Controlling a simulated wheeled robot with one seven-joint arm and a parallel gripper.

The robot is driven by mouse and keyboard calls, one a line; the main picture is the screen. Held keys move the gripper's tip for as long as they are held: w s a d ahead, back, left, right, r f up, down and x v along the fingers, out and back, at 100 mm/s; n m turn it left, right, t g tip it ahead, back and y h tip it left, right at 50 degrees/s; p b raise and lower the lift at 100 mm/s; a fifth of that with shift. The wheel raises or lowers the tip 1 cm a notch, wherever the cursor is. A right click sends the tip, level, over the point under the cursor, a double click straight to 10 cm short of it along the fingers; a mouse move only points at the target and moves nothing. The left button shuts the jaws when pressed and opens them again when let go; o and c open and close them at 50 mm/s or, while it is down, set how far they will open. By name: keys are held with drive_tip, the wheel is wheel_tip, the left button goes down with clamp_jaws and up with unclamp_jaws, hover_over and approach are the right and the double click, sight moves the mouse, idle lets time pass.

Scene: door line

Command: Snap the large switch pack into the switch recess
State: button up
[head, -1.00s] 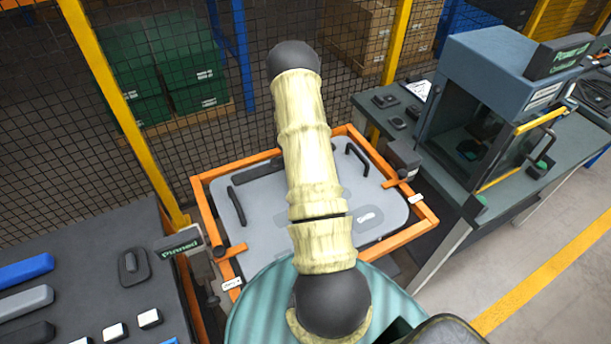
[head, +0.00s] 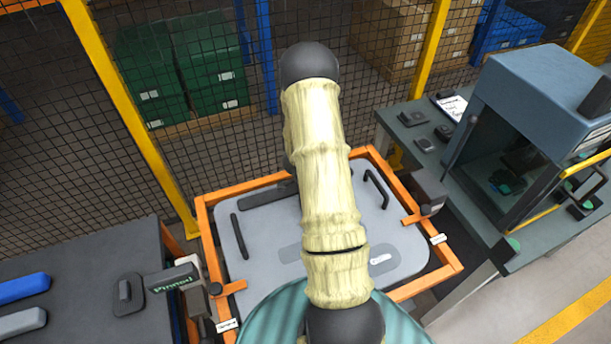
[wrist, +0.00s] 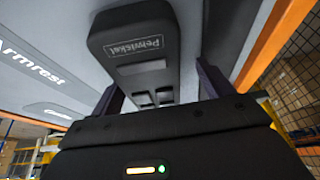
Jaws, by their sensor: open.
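A large dark switch pack (wrist: 140,42) with a pale printed name and several small buttons fills the upper middle of the wrist view. It lies against the grey door panel (wrist: 60,45); whether it is fully seated in a recess I cannot tell. My gripper (wrist: 158,77) is open, its two dark fingers near the button end of the pack, with no clear grip on it. In the head view the door panel (head: 405,250) lies in an orange frame (head: 447,262). My arm covers its middle, hiding my gripper. A dark long part (head: 268,197) shows left of the arm.
A dark table (head: 75,260) with blue and grey handles stands at left. A green-grey bench (head: 470,190) with small dark parts and a blue-grey machine (head: 555,90) stands at right. Clamps hold the frame's sides. Mesh fence and yellow posts stand behind.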

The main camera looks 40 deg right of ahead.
drive_tip(key=shift+t, duration=0.3)
drive_tip(key=a+r, duration=0.1)
drive_tip(key=r, duration=0.1)
drive_tip(key=s+a+r, duration=0.1)
drive_tip(key=a+r, duration=0.3)
drive_tip(key=r, duration=0.1)
drive_tip(key=shift+s+p, duration=0.25)
drive_tip(key=shift+p, duration=0.05)
drive_tip(key=p+v, duration=0.1)
drive_tip(key=v, duration=0.8)
drive_tip(key=shift+d+r+m+h, duration=0.25)
drive_tip(key=shift+r+m+h, duration=0.1)
drive_tip(key=shift+m+h, duration=0.05)
drive_tip(key=shift+s+d, duration=0.1)
drive_tip(key=shift+s, duration=0.1)
drive_tip(key=shift+w, duration=0.1)
